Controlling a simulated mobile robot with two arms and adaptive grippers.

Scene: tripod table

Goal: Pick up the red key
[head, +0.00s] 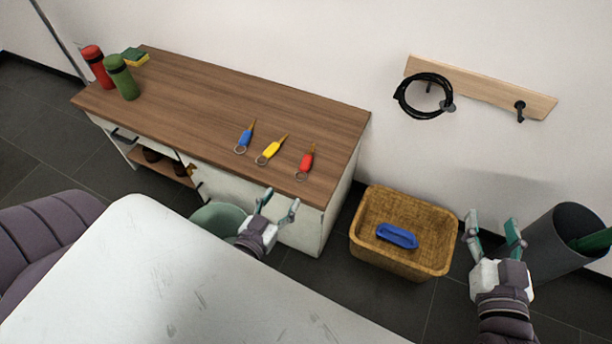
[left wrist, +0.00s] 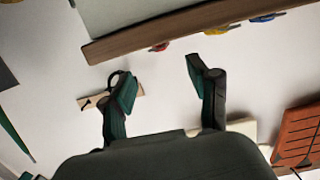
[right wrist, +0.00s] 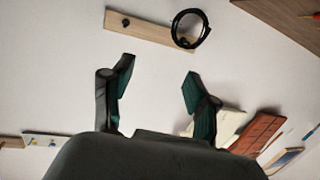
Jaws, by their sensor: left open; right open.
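The red key (head: 306,160) lies near the front right end of the wooden cabinet top, its ring toward the front edge. A yellow key (head: 269,151) and a blue key (head: 244,138) lie to its left. My left gripper (head: 278,205) is open and empty, in front of the cabinet. In the left wrist view the red key (left wrist: 160,46) just shows past the top's edge, beyond the open fingers (left wrist: 160,78). My right gripper (head: 492,238) is open and empty, between the basket and the grey bin. Its open fingers (right wrist: 158,85) face the wall in the right wrist view.
The cabinet top (head: 210,100) is mostly bare; a red bottle (head: 97,68), a green bottle (head: 121,78) and a sponge (head: 135,57) stand at its far left. A wicker basket (head: 365,225) holds a blue item (head: 397,236). A grey bin (head: 560,240) is at right. A rack (head: 490,92) holds a black cable (head: 402,98).

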